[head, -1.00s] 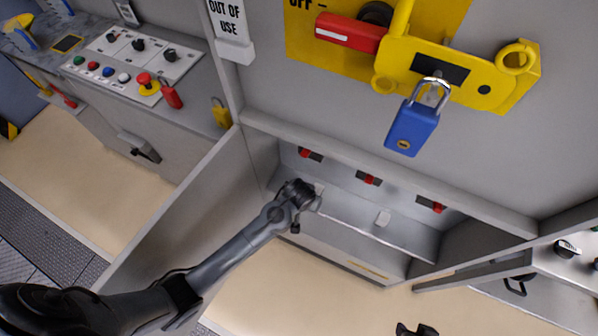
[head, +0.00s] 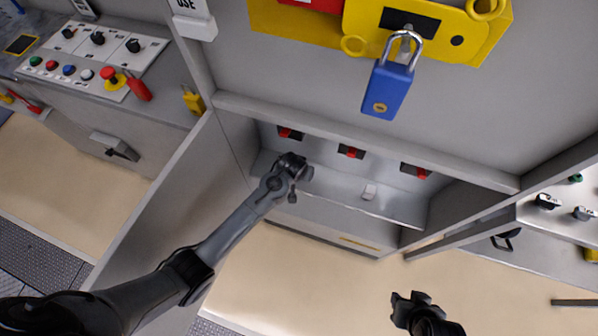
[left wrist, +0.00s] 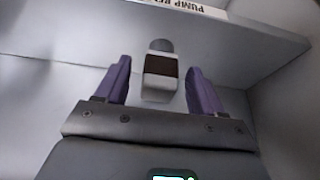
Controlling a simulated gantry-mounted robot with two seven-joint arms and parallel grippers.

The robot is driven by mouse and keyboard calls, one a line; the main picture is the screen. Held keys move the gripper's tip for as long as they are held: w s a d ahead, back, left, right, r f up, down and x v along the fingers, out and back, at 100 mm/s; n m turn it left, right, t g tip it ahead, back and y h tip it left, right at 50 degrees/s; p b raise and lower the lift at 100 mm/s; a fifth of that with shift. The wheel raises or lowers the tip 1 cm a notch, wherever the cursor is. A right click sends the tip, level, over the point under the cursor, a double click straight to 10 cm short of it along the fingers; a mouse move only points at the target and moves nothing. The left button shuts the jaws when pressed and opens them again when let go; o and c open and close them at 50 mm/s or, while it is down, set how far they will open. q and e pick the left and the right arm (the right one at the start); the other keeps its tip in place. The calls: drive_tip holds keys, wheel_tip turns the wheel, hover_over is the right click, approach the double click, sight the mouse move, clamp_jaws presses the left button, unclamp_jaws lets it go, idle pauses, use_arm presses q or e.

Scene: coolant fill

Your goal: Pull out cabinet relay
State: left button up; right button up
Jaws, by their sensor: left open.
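In the left wrist view a small pale block with a dark band, which looks like the relay (left wrist: 160,76), stands on the grey cabinet surface. My left gripper (left wrist: 162,82) is open, with one purple finger on each side of the block and visible gaps between. In the head view my left gripper (head: 300,166) is inside the open cabinet at its left, and hides most of what is there. A second pale block (head: 369,191) sits on the cabinet's ledge further right. My right gripper (head: 411,303) is low in the picture, outside the cabinet; its jaw state is unclear.
Red switches (head: 351,152) line the cabinet's back wall. A blue padlock (head: 387,88) hangs above the opening. Floor below the cabinet is clear.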

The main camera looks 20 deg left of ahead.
use_arm(q)
drive_tip(key=shift+w+f, duration=0.25)
drive_tip(key=shift+f, duration=0.3)
drive_tip(key=c, duration=0.9)
drive_tip(key=o, duration=0.3)
drive_tip(key=shift+c, duration=1.2)
drive_tip(key=shift+r, duration=0.2)
drive_tip(key=shift+r+p, duration=0.15)
drive_tip(key=shift+p, duration=0.2)
